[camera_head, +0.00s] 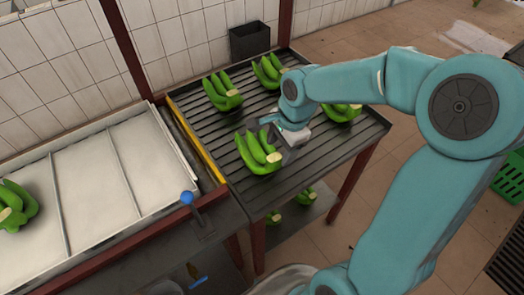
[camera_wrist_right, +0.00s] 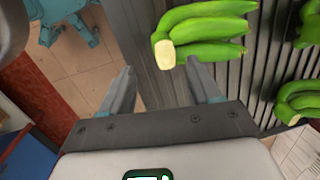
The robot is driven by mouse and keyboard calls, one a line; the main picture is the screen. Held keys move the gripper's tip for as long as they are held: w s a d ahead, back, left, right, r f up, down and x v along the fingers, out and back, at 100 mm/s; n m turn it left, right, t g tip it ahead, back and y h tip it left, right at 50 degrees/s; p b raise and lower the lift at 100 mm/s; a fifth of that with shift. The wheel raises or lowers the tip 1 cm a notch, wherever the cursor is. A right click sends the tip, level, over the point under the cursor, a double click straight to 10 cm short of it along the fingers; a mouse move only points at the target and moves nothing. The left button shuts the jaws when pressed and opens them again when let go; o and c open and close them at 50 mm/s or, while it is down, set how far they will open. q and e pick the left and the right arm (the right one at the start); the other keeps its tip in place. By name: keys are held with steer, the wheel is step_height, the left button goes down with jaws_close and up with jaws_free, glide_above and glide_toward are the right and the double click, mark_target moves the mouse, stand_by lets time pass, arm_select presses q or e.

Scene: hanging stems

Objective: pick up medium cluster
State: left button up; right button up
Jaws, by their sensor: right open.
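Several green banana clusters lie on the dark slatted table. The nearest cluster (camera_head: 254,150) is beside my right gripper (camera_head: 278,133); its cut pale end faces right. In the right wrist view a cluster (camera_wrist_right: 208,36) lies just beyond the fingertips, with its pale crown near the right finger. My right gripper (camera_wrist_right: 163,84) is open, with nothing between its fingers. Other clusters are at the back left (camera_head: 222,92), back middle (camera_head: 267,71) and right (camera_head: 342,112), partly behind my arm. I cannot tell surely which is medium. My left gripper is not in view.
A white divided tray (camera_head: 90,190) at left holds another cluster (camera_head: 17,205). A black bin (camera_head: 250,41) stands behind the table. More clusters (camera_head: 274,217) lie on the lower shelf. A blue-knobbed lever (camera_head: 187,198) stands at the front. A green crate (camera_head: 510,178) is at right.

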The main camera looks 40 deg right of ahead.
mark_target(274, 157)
steer(key=f, duration=0.2)
steer(key=w+f, duration=0.1)
steer(key=f, duration=0.1)
steer(key=shift+w+f+p, duration=0.2)
steer(key=shift+f+p, duration=0.15)
steer(key=shift+s+a+r, duration=0.1)
steer(key=shift+a, duration=0.1)
steer(key=shift+c, duration=0.5)
steer(key=shift+d, duration=0.1)
jaws_close()
steer(key=shift+w+r, duration=0.1)
steer(key=shift+w, duration=0.1)
